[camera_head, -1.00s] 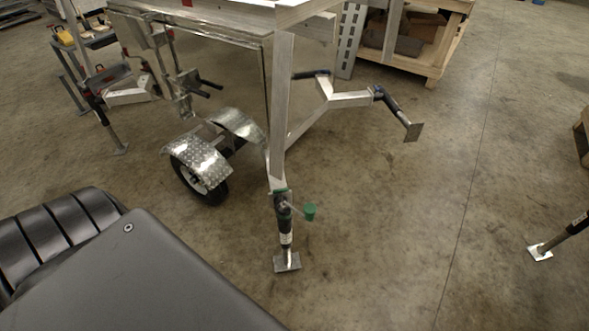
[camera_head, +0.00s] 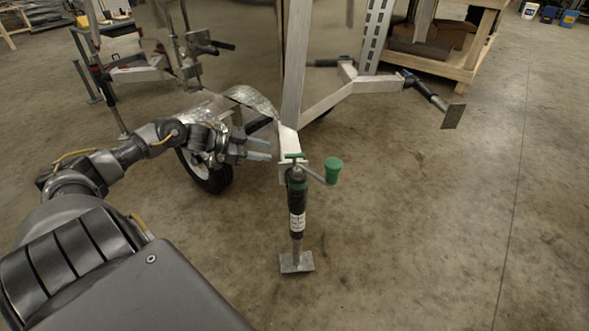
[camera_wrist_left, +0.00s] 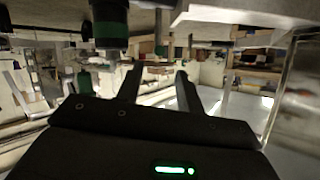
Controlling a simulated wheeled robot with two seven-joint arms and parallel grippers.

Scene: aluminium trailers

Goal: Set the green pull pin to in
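The green pull pin (camera_head: 294,156) shows as a small green bar at the top of the black jack leg (camera_head: 297,200), beside the aluminium trailer frame. How far it sits in is too small to tell. A green crank knob (camera_head: 333,171) sticks out to the right of the jack. My left gripper (camera_head: 268,149) is open and empty, just left of the pin and apart from it, with its fingers pointing right. In the left wrist view the open fingers (camera_wrist_left: 157,85) have nothing between them; a black and green part (camera_wrist_left: 110,30) of the jack hangs above. My right gripper is not in view.
The trailer's wheel (camera_head: 208,172) and metal fender (camera_head: 250,101) stand behind my left gripper. Another trailer leg (camera_head: 432,95) sticks out at the right. A wooden crate (camera_head: 440,60) is at the back right. The concrete floor to the right is clear.

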